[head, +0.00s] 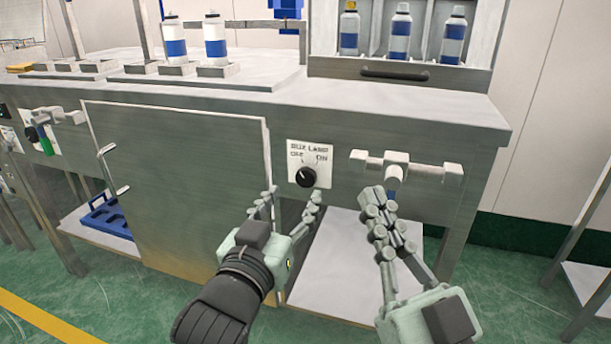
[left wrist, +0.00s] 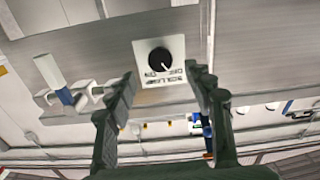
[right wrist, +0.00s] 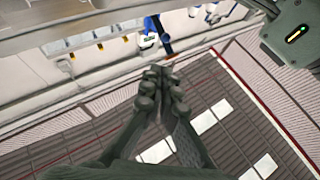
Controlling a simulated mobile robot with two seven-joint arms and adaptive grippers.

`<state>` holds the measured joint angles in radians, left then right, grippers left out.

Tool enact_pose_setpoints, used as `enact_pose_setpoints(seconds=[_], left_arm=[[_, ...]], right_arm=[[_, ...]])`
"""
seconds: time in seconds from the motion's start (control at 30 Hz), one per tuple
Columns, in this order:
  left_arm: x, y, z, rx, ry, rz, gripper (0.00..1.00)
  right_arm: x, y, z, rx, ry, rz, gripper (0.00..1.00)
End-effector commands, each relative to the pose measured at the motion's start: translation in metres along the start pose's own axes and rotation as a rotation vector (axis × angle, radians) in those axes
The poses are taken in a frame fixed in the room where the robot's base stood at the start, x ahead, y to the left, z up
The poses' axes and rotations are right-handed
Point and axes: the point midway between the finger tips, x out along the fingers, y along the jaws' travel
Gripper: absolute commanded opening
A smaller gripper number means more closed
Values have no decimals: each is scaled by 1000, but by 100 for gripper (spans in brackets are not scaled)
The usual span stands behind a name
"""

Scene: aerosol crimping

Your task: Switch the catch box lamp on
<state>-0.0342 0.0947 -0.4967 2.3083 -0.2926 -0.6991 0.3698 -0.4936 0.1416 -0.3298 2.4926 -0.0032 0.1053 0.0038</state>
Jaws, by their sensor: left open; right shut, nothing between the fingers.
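The box lamp switch is a black round knob (head: 306,177) on a white plate (head: 323,152) marked BOX LAMP, OFF and ON, on the bench front. In the left wrist view the knob (left wrist: 159,58) has a white pointer mark that appears to point toward OFF. My left gripper (head: 293,196) is open just below and in front of the knob, its fingers spread to either side. In the left wrist view the fingertips (left wrist: 160,76) are apart, with nothing between them. My right gripper (head: 378,194) is shut and empty, right of the switch; its closed fingertips show in the right wrist view (right wrist: 160,72).
A white valve-like fitting (head: 394,172) sticks out right of the switch, near my right gripper. A large grey door panel (head: 185,185) with a handle is left of it. Spray cans (head: 215,42) stand on the bench top. A blue tray (head: 108,216) lies on the lower shelf.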

Motion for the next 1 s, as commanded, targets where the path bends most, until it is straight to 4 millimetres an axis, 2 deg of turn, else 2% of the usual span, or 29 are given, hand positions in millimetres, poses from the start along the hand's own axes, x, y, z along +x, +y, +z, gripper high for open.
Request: enact_pose_setpoints(seconds=[0.1, 0.3, 0.67, 1.0], left_arm=[[22, 0, -1, 1, 4, 0, 53], [46, 0, -1, 1, 3, 0, 53], [54, 0, -1, 0, 3, 1, 53], [54, 0, -1, 0, 3, 1, 13]], right_arm=[[0, 1, -2, -2, 25, 1, 0], [0, 2, -8, -4, 62, 2, 0], [0, 2, -11, -5, 75, 2, 0], [0, 2, -10, -5, 75, 2, 0]])
